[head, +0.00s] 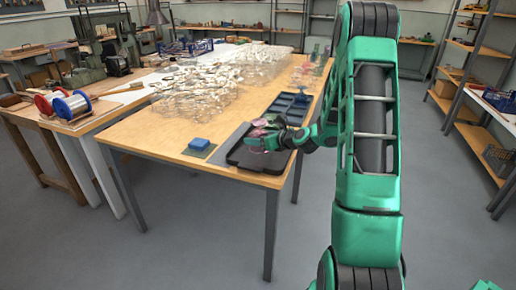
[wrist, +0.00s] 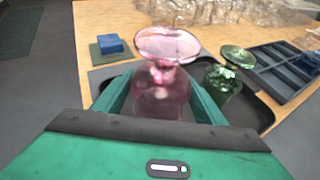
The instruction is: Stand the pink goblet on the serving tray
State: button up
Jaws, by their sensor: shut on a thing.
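My gripper (head: 272,138) is over the black serving tray (head: 250,164) near the table's front right corner. Its fingers are shut around the pink goblet (wrist: 167,43). In the wrist view the goblet's wide clear disc is uppermost, with a narrow neck below it and a rounder part between the fingers. Its lower end is hidden by my gripper, so I cannot tell whether it touches the tray. A green glass goblet (wrist: 222,80) stands on the tray (wrist: 262,112) to the right of the pink one, also with a disc uppermost.
A blue block (head: 199,144) sits on a green mat left of the tray. A dark compartment tray (head: 288,106) lies behind. The table's front left is bare.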

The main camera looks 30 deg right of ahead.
jog(key=shift+w+d+f, duration=0.25)
jog(key=shift+w+f, duration=0.1)
jog(key=shift+w, duration=0.15)
jog(key=shift+f, duration=1.95)
jog(key=shift+f, duration=0.1)
jog(key=o, duration=1.3)
jog(key=shift+c, duration=0.2)
